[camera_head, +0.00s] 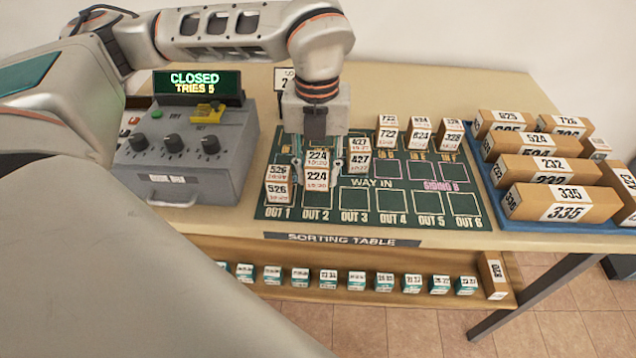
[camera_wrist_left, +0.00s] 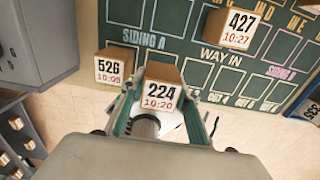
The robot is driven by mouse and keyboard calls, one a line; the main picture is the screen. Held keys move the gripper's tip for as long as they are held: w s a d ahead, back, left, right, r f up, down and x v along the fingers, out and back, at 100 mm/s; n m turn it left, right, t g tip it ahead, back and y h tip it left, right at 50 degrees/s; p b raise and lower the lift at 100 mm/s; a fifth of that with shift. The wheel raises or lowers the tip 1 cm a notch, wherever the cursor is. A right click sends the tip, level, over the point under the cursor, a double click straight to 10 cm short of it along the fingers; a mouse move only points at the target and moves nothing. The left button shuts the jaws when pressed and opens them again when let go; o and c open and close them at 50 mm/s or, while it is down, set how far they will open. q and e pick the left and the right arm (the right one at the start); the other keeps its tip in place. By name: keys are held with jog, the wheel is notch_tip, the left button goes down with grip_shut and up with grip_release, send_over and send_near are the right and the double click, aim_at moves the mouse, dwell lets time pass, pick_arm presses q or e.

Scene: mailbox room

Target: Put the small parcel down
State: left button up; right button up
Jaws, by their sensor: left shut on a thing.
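The small parcel (camera_head: 317,172) is a brown box with white labels reading 224 and 10:20. My left gripper (camera_head: 317,160) is shut on it, with one finger on each side. The parcel hangs over the OUT 2 column of the green sorting board (camera_head: 400,230); I cannot tell whether its base touches the board. In the left wrist view the parcel (camera_wrist_left: 161,86) sits between the fingertips (camera_wrist_left: 163,98). Parcel 526 (camera_head: 277,186) stands just left of it, at OUT 1. My right gripper is not in view.
Parcel 427 (camera_head: 358,153) stands right of the held parcel. More small parcels (camera_head: 420,133) stand at the board's back right. A blue tray (camera_head: 500,212) of long boxes lies at right. A grey control box (camera_head: 185,150) stands at left. Squares OUT 3 to OUT 6 are bare.

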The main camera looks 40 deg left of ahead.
aim_at(317, 184)
pick_arm(q)
notch_tip(317, 184, down, 4)
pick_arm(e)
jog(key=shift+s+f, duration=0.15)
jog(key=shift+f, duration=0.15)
pick_arm(q)
jog(key=shift+f, duration=0.15)
jog(key=o, duration=0.9)
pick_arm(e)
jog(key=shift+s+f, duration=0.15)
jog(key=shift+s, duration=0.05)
pick_arm(q)
jog(key=shift+r, duration=0.2)
